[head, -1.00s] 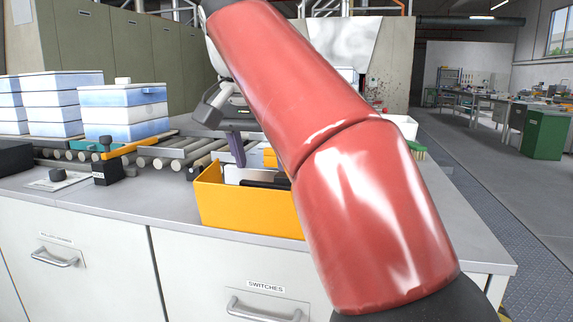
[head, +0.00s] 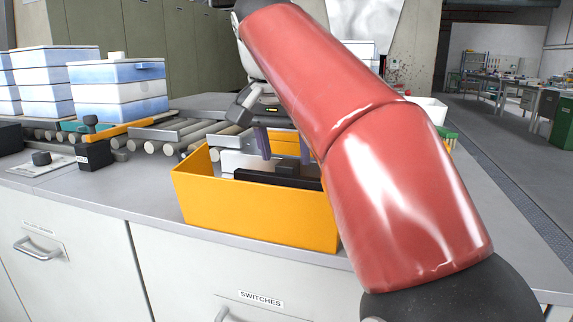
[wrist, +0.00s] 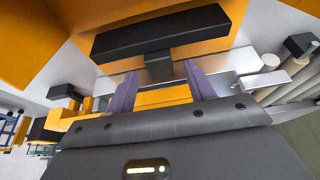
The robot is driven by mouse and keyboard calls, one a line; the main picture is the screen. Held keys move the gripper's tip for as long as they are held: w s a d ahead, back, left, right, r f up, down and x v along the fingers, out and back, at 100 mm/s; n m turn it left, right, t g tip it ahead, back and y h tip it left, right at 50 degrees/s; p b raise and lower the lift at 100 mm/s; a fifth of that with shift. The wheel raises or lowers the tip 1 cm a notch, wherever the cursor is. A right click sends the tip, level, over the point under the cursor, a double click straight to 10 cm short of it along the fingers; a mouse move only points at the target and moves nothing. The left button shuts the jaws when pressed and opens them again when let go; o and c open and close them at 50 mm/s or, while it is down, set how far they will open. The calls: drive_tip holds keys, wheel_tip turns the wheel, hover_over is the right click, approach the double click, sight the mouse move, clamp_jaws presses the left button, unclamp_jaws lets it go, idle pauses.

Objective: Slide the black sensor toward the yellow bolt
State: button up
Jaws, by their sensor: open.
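A small black block (head: 95,155) with a pale label stands on the counter beside the roller conveyor, left of the yellow bin; it may be the black sensor. A yellow-orange bar (head: 119,132) lies just behind it along the conveyor edge; I cannot tell if it is the yellow bolt. My gripper (head: 284,157) is over the yellow bin (head: 255,215), its two purple fingers apart. In the wrist view, a black T-shaped piece (wrist: 158,66) lies in the bin, its stem showing between the spread fingertips (wrist: 159,70). I cannot tell if they touch it.
Blue-and-white boxes (head: 118,88) are stacked behind the conveyor rollers (head: 165,147) at left. A white container (head: 430,110) stands behind my arm.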

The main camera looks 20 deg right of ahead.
drive_tip(key=shift+x, duration=1)
drive_tip(key=shift+c, duration=0.3)
clamp_jaws()
